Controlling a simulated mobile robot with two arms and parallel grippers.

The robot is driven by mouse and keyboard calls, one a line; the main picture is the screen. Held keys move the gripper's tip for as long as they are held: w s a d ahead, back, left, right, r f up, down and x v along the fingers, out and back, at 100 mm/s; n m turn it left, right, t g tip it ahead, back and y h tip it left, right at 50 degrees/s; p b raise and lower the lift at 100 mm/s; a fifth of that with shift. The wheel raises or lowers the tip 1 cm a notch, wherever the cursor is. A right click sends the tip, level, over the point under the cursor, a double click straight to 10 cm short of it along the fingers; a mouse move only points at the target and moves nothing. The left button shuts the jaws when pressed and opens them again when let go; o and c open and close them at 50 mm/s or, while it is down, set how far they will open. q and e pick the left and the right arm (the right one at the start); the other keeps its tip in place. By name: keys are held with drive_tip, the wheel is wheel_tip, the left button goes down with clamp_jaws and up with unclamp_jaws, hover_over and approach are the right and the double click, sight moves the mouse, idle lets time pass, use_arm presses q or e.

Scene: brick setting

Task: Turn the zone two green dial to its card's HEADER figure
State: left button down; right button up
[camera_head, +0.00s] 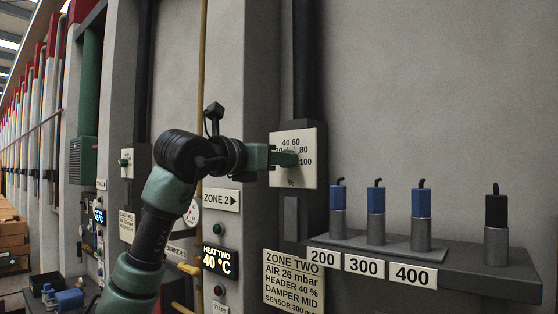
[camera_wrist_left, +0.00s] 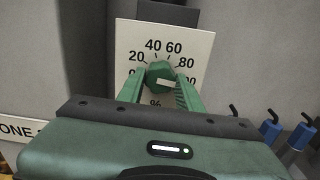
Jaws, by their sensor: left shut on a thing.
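The green dial (camera_wrist_left: 159,71) sits on a pale scale plate (camera_head: 308,172) on the grey wall, marked from 20 through 40, 60 and 80 to 100, with a % sign. My left gripper (camera_head: 284,158) reaches it from the left, its two green fingers on either side of the dial and shut on it. A pale mark shows on the dial's face, but I cannot tell which figure it points at. The zone two card (camera_head: 293,280) below reads AIR 26 mbar, HEADER 40 %, DAMPER MID, and a sensor line partly cut off. My right gripper is not in view.
A dark shelf (camera_head: 480,270) juts out at lower right, with blue-topped cylinders (camera_head: 376,205) above labels 200, 300, 400 and a black-topped one (camera_head: 496,225). A HEAT TWO display (camera_head: 220,262) reads 40 °C. A yellow pipe (camera_head: 202,75) runs up the wall.

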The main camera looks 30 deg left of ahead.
use_arm(q)
drive_tip(key=n+b, duration=0.5)
drive_tip(key=n, duration=1.8)
drive_tip(key=shift+b, duration=0.4)
idle(0.3)
drive_tip(key=c, duration=0.9)
unclamp_jaws()
drive_tip(key=shift+n, duration=0.3)
drive_tip(key=shift+c, duration=0.2)
drive_tip(key=shift+s, duration=0.1)
